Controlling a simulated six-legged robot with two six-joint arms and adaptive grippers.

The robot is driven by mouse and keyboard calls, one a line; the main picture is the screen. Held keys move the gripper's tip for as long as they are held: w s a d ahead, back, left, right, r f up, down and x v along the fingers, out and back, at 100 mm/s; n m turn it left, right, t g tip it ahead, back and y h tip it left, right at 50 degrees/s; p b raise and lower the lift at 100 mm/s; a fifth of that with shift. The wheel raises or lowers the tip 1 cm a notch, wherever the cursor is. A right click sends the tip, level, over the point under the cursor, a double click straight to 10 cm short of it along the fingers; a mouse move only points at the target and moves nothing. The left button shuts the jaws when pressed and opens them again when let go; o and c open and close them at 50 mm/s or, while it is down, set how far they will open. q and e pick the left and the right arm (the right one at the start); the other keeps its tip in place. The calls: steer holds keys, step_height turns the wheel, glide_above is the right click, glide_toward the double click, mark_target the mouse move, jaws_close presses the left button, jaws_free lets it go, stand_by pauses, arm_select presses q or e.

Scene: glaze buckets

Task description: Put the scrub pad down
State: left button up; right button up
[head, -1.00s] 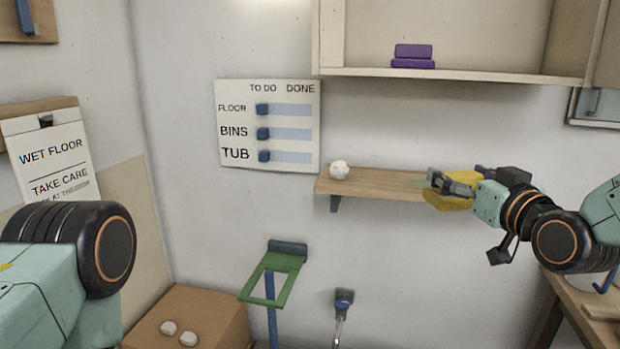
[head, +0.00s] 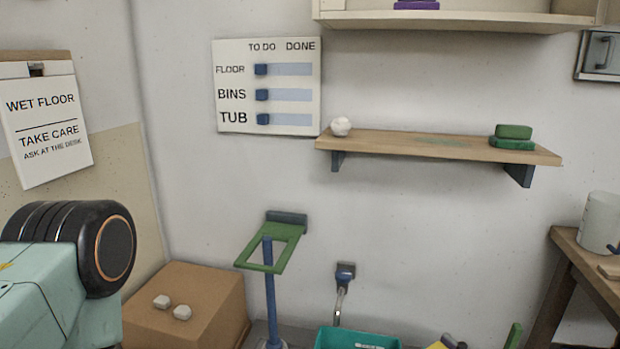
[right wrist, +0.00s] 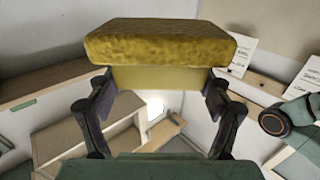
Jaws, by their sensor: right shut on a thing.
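The yellow scrub pad (right wrist: 160,45) is between the two fingers of my right gripper (right wrist: 158,92), which is shut on it. The pad fills the top middle of the right wrist view, its rough darker side uppermost in the picture. In the head view, only a sliver of the yellow pad (head: 437,346) and a dark bit of the gripper beside it show at the bottom edge, next to a teal tub (head: 357,338). Whether the pad is over the tub or beside it cannot be told. My left gripper is out of view; only its arm shows.
A wooden shelf (head: 400,143) holds a white ball (head: 341,126) and two stacked green blocks (head: 513,137). A green frame on a blue post (head: 272,262) stands left of the tub. A cardboard box (head: 205,318) bears two pale lumps. A wooden table (head: 572,250) is at right.

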steer(key=shift+s+d+f, duration=0.15)
steer(key=shift+f, duration=0.8)
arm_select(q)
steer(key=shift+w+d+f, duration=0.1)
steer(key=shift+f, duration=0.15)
arm_select(e)
steer(key=shift+r, duration=0.2)
